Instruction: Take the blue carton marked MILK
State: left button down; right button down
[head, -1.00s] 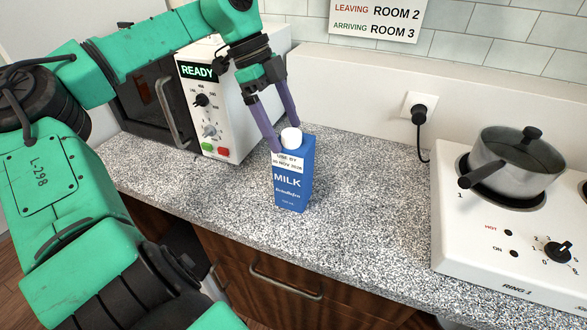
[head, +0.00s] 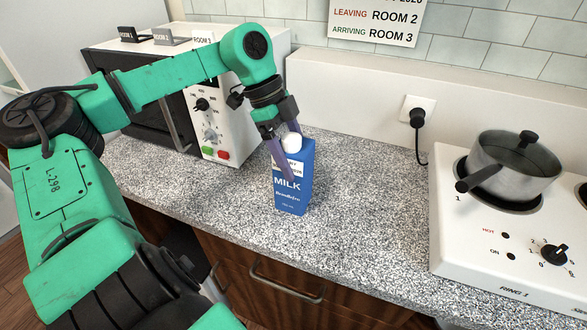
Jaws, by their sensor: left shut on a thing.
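The blue carton marked MILK (head: 291,196) stands upright on the speckled grey worktop (head: 370,215), with a white cap and a white date label near its top. My left gripper (head: 287,165) reaches down over the carton from behind and above. Its purple fingers are shut on the carton's upper part, one across the front left and one behind, mostly hidden. The near finger covers part of the label. My right gripper does not show.
A microwave (head: 211,125) stands behind left. A white hob (head: 500,255) with a lidded grey pot (head: 512,168) is at the right. A plugged-in cable (head: 418,117) hangs from the wall socket. Worktop between carton and hob is clear.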

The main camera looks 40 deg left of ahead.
pick_arm(q)
jog(key=shift+r, duration=0.2)
notch_tip(320, 180, up, 20)
jog(key=p, duration=0.1)
jog(key=shift+p, duration=0.4)
jog(key=shift+f, duration=0.15)
jog(key=c, duration=0.6)
grip_release()
grip_shut()
